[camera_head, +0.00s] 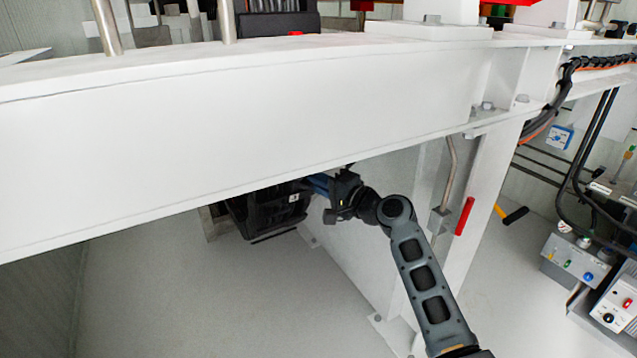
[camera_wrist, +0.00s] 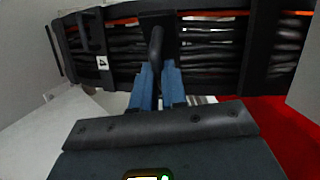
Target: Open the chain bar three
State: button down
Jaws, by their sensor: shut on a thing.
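The black cable chain (camera_head: 265,212) hangs under the white beam in the head view. In the wrist view, the cable chain (camera_wrist: 82,40) runs across the top, with dark cables behind its crossbars. A dark upright chain bar (camera_wrist: 156,45) crosses the cables at the middle, its lower end between my blue fingertips. My gripper (camera_wrist: 158,82) is shut on this bar; the fingers hide its lowest part. I cannot tell the bar's number. In the head view my gripper (camera_head: 318,184) is at the chain's right side, partly in the beam's shadow.
A small white label (camera_wrist: 102,62) marked like a 4 is on the chain, left of the bar. The white beam (camera_head: 240,125) lies close above my gripper. A white post with a red handle (camera_head: 465,216) stands to the right. Grey floor is clear below.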

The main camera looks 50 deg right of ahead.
jog(key=shift+d+f, duration=0.1)
jog(key=shift+s+d+f+n+g+y+b, duration=0.1)
jog(key=shift+s+d+n+g+y+b, duration=0.15)
jog(key=shift+s+d+n+y+b, duration=0.5)
jog(key=shift+s+d+r+n+g+y+b, duration=0.1)
jog(key=shift+s+d+n+g+y+b, duration=0.15)
jog(key=shift+d+n+y+b, duration=0.85)
jog(key=shift+s+d+f+n+g+y+b, duration=0.15)
jog(key=shift+s+d+n+y+b, duration=0.35)
jog(key=shift+y, duration=0.85)
jog(key=shift+a, duration=0.15)
jog(key=c, duration=1.2)
grip_release()
jog(key=shift+s, duration=0.1)
jog(key=shift+o, duration=0.2)
